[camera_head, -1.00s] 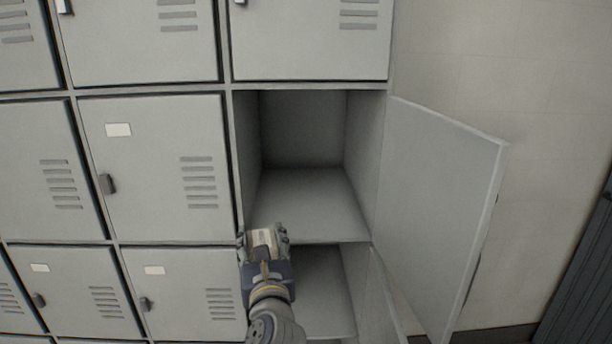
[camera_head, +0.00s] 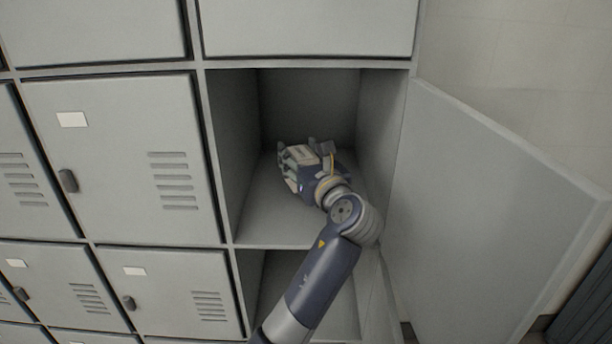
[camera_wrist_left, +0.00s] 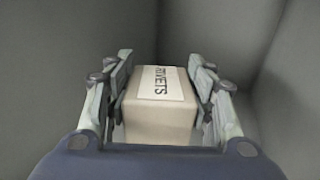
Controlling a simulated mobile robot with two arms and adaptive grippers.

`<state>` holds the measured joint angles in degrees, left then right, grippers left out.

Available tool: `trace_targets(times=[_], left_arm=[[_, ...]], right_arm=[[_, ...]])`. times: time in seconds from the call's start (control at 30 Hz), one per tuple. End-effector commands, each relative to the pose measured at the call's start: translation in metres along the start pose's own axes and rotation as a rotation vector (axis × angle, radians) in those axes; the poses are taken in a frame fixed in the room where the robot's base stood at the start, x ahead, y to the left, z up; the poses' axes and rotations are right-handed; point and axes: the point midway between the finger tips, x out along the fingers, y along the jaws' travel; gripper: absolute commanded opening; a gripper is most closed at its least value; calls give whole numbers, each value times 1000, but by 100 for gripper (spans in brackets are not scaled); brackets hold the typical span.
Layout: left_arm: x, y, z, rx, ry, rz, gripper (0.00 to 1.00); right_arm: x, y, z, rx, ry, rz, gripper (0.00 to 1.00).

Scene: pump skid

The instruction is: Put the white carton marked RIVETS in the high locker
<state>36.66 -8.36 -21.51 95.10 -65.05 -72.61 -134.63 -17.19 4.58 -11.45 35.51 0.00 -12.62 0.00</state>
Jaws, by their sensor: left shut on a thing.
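The carton marked RIVETS (camera_wrist_left: 160,105) is pale, with a white label, and sits between the two fingers of my left gripper in the left wrist view. My left gripper (camera_head: 298,160) is shut on it. In the head view the gripper and carton are inside the open high locker (camera_head: 270,222), above its floor or on it; I cannot tell which. The carton (camera_head: 304,153) shows only in small part there. The locker's door (camera_head: 490,220) stands open to the right. My right gripper is not in view.
Closed grey lockers (camera_head: 125,150) stand to the left, with another closed door (camera_head: 305,25) above. Below is another open compartment (camera_head: 272,290), partly hidden by my left arm. The locker's side walls stand close on both sides of the gripper.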

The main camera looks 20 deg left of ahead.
Motion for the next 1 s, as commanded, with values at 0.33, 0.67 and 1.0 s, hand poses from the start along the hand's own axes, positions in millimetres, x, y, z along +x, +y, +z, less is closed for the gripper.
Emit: trace_targets(times=[0.33,0.67,1.0], left_arm=[[0,0,-43,4,-1,-2,18],[0,0,-65,-2,-4,-2,18],[0,0,-69,-1,-1,-2,69]], right_arm=[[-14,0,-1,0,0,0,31],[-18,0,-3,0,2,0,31],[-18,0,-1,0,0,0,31]])
